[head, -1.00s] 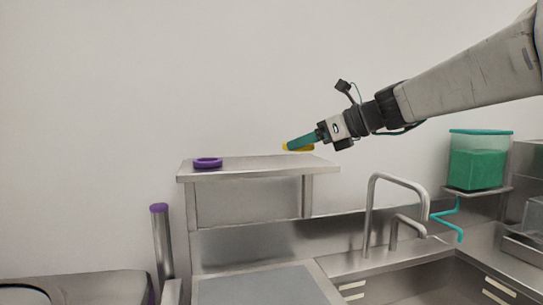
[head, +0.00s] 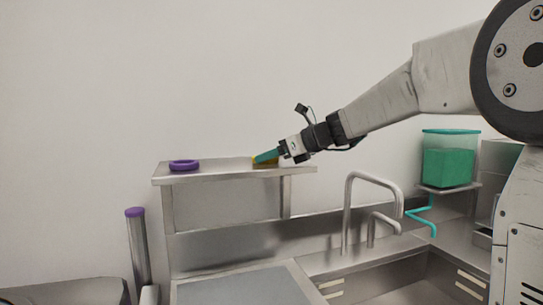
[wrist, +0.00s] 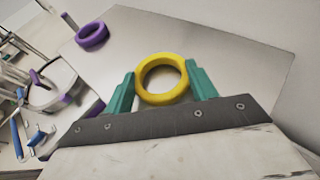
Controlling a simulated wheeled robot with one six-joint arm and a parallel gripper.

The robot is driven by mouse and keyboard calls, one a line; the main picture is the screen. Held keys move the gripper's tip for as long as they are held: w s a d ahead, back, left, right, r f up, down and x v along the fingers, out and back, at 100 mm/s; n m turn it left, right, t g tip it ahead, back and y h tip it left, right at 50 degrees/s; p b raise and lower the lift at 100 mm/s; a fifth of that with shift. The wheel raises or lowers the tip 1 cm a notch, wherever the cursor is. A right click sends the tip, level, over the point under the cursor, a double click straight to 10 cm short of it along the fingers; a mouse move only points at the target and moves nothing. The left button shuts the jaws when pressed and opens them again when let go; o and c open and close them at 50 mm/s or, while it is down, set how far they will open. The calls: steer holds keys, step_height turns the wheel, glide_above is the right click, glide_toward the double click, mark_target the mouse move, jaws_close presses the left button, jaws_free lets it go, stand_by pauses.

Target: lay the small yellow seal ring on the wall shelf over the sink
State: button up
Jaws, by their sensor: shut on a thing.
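The small yellow seal ring (wrist: 161,99) is between the two teal fingers of my gripper (wrist: 162,86) in the wrist view. My gripper is shut on it from both sides. In the head view my gripper (head: 258,158) is at the right part of the steel wall shelf (head: 222,166), and a bit of the yellow ring (head: 262,162) shows beside the fingers. The ring is low over the shelf top or touching it; I cannot tell which. The sink (head: 385,283) is at the lower right, with its tap (head: 350,200).
A larger purple ring (head: 184,165) lies on the shelf's left part and shows in the wrist view (wrist: 92,36). The shelf top between the rings is bare. A clear container with green contents (head: 449,165) stands on a bracket at right. A purple-capped post (head: 138,250) stands left.

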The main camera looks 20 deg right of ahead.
steer(key=shift+f, duration=0.15)
steer(key=o, duration=1)
